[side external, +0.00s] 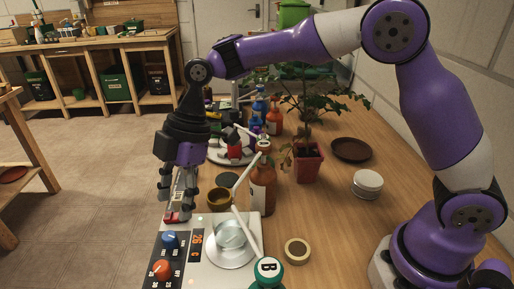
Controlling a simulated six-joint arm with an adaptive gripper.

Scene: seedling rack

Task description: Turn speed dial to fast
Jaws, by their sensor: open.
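A grey and black device (205,279) stands at the front left of the bench. Its panel carries a blue knob (170,240) and an orange knob (161,270), with a small lit display (196,244) beside them. I cannot read the marks around the knobs, nor tell which is the speed dial. A glass vessel (230,235) sits on the device's round plate. My gripper (177,204) points down, open, over the device's far left corner, beyond the blue knob. A small red part (176,217) shows just under its fingertips; I cannot tell whether they touch.
A potted plant (308,163), a brown saucer (351,150) and white dishes (367,184) stand farther right.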

